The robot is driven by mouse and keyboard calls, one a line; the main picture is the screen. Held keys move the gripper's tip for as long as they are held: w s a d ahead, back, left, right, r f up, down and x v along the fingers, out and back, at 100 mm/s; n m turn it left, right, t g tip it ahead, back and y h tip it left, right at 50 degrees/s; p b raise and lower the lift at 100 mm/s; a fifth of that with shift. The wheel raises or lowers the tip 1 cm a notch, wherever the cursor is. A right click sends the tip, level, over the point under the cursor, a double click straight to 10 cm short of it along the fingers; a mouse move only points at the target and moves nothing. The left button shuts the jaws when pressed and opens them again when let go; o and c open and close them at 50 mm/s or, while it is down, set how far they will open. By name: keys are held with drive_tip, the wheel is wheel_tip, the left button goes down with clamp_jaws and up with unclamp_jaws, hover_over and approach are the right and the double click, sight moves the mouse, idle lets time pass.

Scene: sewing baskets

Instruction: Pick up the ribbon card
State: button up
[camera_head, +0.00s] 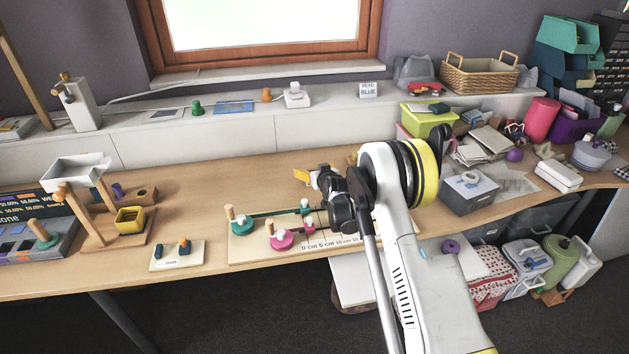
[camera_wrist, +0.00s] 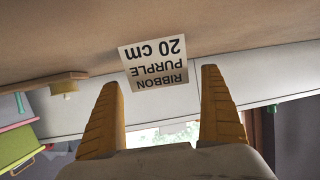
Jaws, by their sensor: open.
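The ribbon card (camera_wrist: 154,66) is a small white card with black print reading "RIBBON PURPLE 20 cm", upside down in the wrist view. It shows between and just beyond the tips of my two yellow fingers, with a gap on each side. My gripper (camera_wrist: 159,78) is open and nothing is held. In the head view my gripper (camera_head: 303,176) is over the middle of the wooden workbench, its yellow finger pointing left. I cannot make out the ribbon card in the head view; my arm may hide it.
A wooden board (camera_head: 242,254) with pegs and ribbon spools lies just below my gripper in the head view. A small peg board (camera_head: 168,262) and a stand with a white tray (camera_head: 78,172) are to the left. The bench behind the boards is mostly clear; the right end is cluttered.

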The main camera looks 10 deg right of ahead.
drive_tip(key=c, duration=0.9)
drive_tip(key=shift+r, duration=0.1)
